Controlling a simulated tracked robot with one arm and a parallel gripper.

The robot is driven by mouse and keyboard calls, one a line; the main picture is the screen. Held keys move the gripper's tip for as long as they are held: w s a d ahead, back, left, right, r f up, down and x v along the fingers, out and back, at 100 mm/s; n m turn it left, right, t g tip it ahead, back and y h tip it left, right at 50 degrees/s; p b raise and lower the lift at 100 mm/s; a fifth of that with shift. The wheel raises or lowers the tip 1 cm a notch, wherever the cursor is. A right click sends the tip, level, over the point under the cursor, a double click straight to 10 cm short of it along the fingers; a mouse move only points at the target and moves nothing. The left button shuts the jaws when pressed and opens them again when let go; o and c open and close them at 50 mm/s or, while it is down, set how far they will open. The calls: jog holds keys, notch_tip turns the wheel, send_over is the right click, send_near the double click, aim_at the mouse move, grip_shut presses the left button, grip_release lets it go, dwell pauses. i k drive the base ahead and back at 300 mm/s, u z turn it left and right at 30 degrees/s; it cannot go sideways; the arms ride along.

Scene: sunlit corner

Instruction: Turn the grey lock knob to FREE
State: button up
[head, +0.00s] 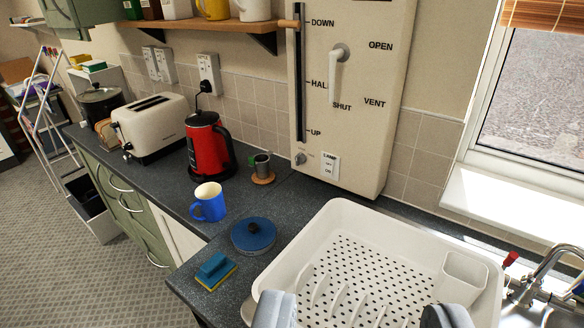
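The small grey knob (300,158) is at the lower left of a cream wall panel (375,130), below the slot marked DOWN, HALF and UP. Tiny lettering beside the knob is too small to read, so I cannot tell its setting. My gripper (362,312) shows as two grey fingers at the bottom edge. They are wide apart with nothing held between them, well below the panel and in front of the white dish rack.
The white dish rack (284,262), blue lid (253,236), blue mug (208,202) and red kettle (205,148) stand below.

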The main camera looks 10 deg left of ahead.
aim_at(301, 159)
jog(key=k, duration=1.15)
jog(key=u, duration=0.75)
jog(key=i, duration=1.75)
jog(key=z, duration=0.45)
jog(key=i, duration=0.6)
jog(key=z, duration=0.5)
